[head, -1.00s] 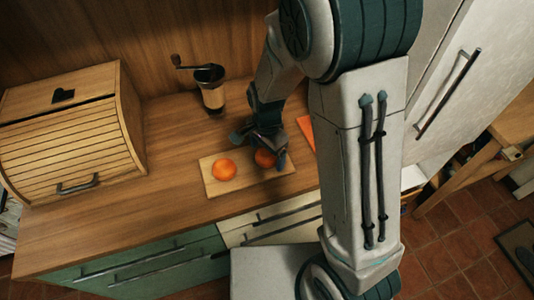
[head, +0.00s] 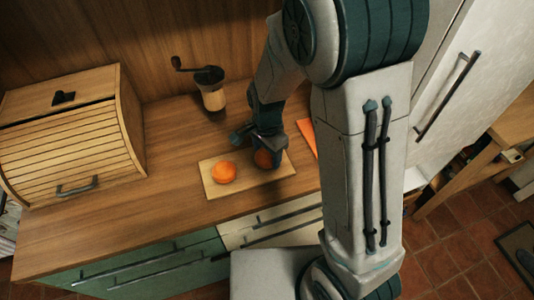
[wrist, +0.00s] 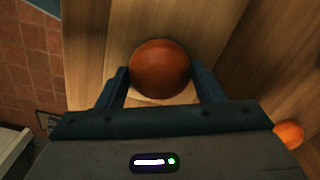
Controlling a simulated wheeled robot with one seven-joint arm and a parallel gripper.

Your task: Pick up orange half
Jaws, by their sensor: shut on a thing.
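One orange half (head: 263,158) is at the right part of the cutting board (head: 222,190). It also shows in the wrist view (wrist: 160,70), between the two fingers. My gripper (head: 266,157) is shut on this orange half, with a finger on either side of it, low over the board. I cannot tell whether the half still touches the board. A second orange half (head: 223,172) lies on the left part of the board; it shows at the lower right in the wrist view (wrist: 289,134).
A wooden bread box (head: 70,140) stands at the left. A coffee grinder (head: 212,92) stands behind the board. An orange flat item (head: 308,136) lies right of the board, partly hidden by my arm. The counter left of the board is clear.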

